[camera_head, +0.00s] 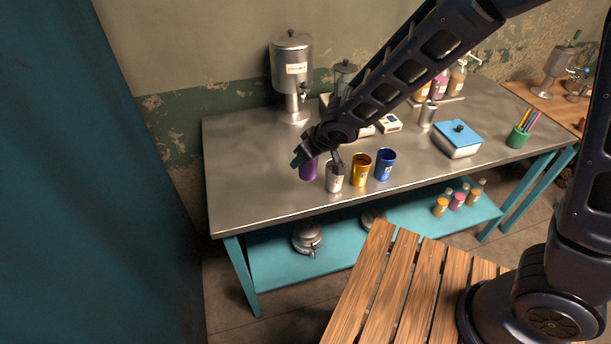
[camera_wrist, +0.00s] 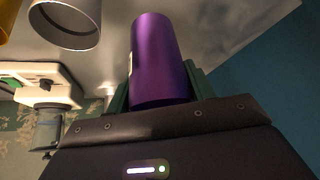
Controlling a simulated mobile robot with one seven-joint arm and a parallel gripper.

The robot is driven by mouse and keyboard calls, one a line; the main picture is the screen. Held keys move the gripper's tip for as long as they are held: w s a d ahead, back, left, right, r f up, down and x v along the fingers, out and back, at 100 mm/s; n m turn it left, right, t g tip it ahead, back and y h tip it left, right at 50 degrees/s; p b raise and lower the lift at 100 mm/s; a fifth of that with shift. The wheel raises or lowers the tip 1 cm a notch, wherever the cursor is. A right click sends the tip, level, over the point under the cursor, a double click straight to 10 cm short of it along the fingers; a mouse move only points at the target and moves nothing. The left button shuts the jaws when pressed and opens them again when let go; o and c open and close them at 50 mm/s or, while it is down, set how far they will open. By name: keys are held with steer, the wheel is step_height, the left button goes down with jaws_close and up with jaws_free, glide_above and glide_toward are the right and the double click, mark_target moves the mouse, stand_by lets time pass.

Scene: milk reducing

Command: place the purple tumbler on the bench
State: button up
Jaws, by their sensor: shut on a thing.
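The purple tumbler (camera_head: 308,171) is at the left end of a row of cups on the metal bench (camera_head: 255,178). My gripper (camera_head: 309,158) is shut on it from above and behind. In the wrist view the purple tumbler (camera_wrist: 158,62) sits between the green fingers of my gripper (camera_wrist: 160,92). The tumbler looks upright in the head view. Its base is at or just above the bench top; I cannot tell whether it touches. My gripper and forearm hide its upper part in the head view.
A silver cup (camera_head: 334,180), a gold cup (camera_head: 361,170) and a blue cup (camera_head: 385,164) stand just right of the tumbler. A steel dispenser (camera_head: 292,65) stands at the back, and a blue-lidded box (camera_head: 457,138) at the right. The bench's left part is clear.

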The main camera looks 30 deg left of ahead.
mark_target(306, 174)
steer(key=shift+f, duration=3.8)
steer(key=shift+f, duration=0.15)
steer(key=o, duration=0.7)
steer(key=shift+s+d+r, duration=0.1)
steer(key=shift+d+r, duration=0.1)
steer(key=shift+r, duration=0.35)
steer(key=shift+v, duration=5.55)
